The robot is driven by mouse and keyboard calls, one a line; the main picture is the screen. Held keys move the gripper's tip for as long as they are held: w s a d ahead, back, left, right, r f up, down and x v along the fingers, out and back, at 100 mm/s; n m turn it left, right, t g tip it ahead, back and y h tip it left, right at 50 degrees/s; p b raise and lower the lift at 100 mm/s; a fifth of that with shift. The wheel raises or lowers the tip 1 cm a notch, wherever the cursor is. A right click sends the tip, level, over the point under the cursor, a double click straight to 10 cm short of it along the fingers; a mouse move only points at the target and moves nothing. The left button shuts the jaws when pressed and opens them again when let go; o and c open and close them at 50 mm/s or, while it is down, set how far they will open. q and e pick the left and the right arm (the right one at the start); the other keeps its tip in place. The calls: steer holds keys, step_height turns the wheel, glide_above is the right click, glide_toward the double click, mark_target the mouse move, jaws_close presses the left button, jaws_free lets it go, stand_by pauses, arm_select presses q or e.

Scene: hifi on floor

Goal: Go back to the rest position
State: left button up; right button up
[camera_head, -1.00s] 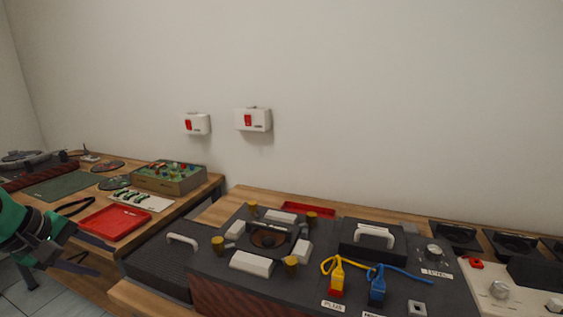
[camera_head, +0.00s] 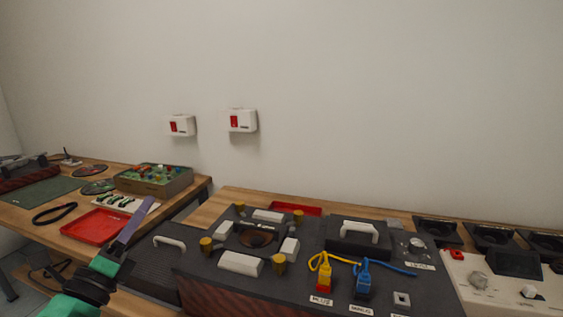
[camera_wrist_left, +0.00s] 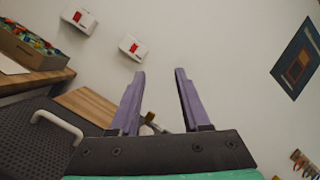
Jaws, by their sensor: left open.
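My left gripper (camera_head: 137,221) comes in from the lower left in the head view, pointing up over the gap between the two tables. In the left wrist view its two purple fingers (camera_wrist_left: 158,98) stand apart with nothing between them. It is open and empty, in front of the red tray (camera_head: 94,226) and the black case with a white handle (camera_head: 172,243) in the head view. My right gripper is in neither view.
The hi-fi unit (camera_head: 215,283), with yellow and blue cables, fills the right table. A wooden box of coloured parts (camera_head: 152,179) sits on the left table. Two white wall boxes with red switches (camera_head: 241,121) hang on the wall. The space above the tables is clear.

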arm_select(q)
steer(key=s+a+f+n+g+y, duration=0.1)
steer(key=a+f+n+g+y, duration=0.25)
steer(key=f+n, duration=0.4)
steer(key=s+a+f+n+g+y, duration=0.1)
steer(key=a+f+n+g+y, duration=0.15)
steer(key=f+n+y, duration=0.4)
steer(key=s+d+f+n+g+h, duration=0.15)
steer(key=s+f+n+g, duration=0.35)
steer(key=f+n, duration=0.55)
steer(key=s+d+f+n+g+h, duration=0.1)
steer(key=s+d+f+g+h, duration=0.1)
steer(key=s+d+f+g, duration=0.35)
steer(key=s+d+f+n+g+h, duration=0.2)
steer(key=s+d+f+h, duration=0.1)
steer(key=s+f, duration=0.45)
steer(key=s+f+g+p, duration=0.25)
steer(key=f+p, duration=0.35)
steer(key=f, duration=1.2)
steer(key=s+a+f+p, duration=0.1)
steer(key=s+f, duration=0.3)
steer(key=s, duration=0.4)
steer(key=s+a+f+p, duration=0.2)
steer(key=s+f, duration=0.3)
steer(key=s, duration=0.3)
steer(key=shift+s+f+m+y, duration=0.3)
steer(key=shift+s+m+y, duration=0.05)
steer(key=shift+y, duration=0.1)
